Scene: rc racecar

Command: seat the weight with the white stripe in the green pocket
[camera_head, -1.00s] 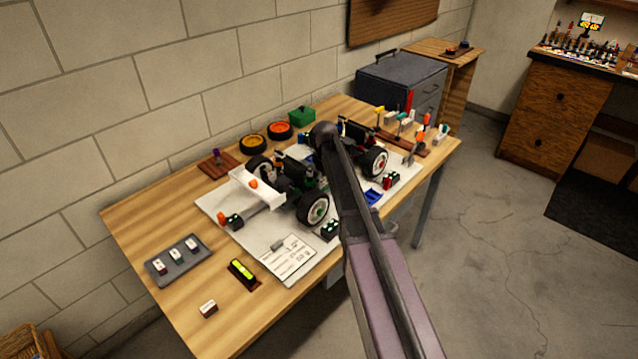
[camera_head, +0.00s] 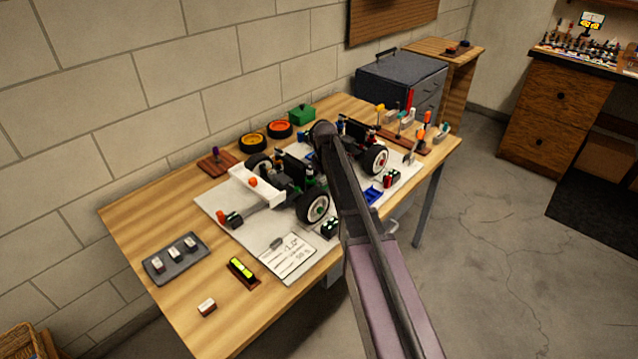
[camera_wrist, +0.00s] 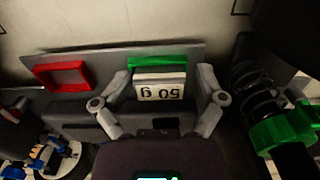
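In the wrist view my gripper (camera_wrist: 160,84) has its fingers on both sides of a small pale block weight (camera_wrist: 160,89), apparently shut on it. The weight's face reads "50 g" upside down, and a pale band runs along its upper edge. The green pocket (camera_wrist: 158,62) shows just behind the weight, its rim partly covered by it. I cannot tell whether the weight is inside the pocket or above it. A red pocket (camera_wrist: 62,76) is to the left on the same grey plate (camera_wrist: 110,63). In the head view my arm hides the gripper and pockets.
The racecar (camera_head: 290,180) stands on a pale mat. A coil-over spring (camera_wrist: 250,85) with a green collar is close right of the gripper. A grey tray (camera_head: 178,272) with several weights and a lone weight (camera_head: 207,307) are at the table's front left.

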